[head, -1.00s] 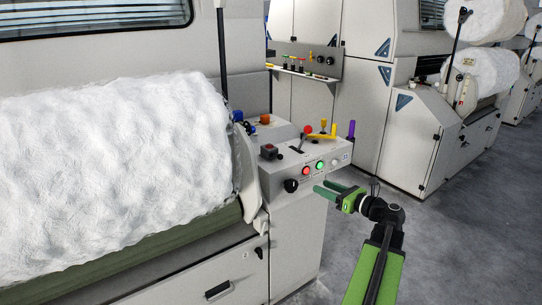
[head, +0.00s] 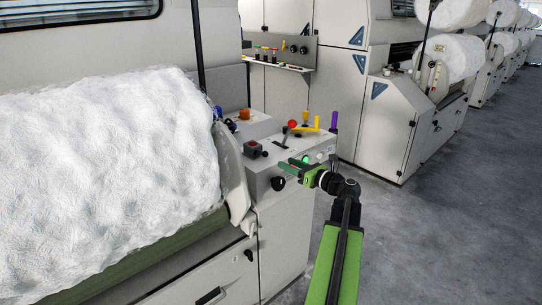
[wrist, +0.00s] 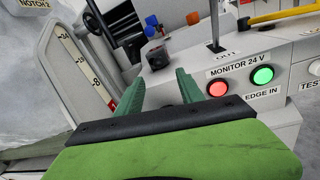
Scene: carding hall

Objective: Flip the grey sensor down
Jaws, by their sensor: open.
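My gripper (head: 293,166) is open and empty, in front of the upper front face of the grey control box (head: 264,177). In the wrist view its two green fingers (wrist: 160,82) point towards the box, left of a red light (wrist: 217,88) and a green light (wrist: 263,75) marked MONITOR 24 V. A grey lever stem (wrist: 214,22) stands in a slot marked OUT; in the head view a lever with a red ball (head: 292,124) rises from the box top. I cannot tell which part is the grey sensor.
A black knob (head: 278,183), a dark block with a red button (head: 253,148), a yellow handle (head: 306,129) and a purple post (head: 334,121) crowd the box. A white fleece roll (head: 100,180) fills the left. The floor (head: 430,220) at right is clear.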

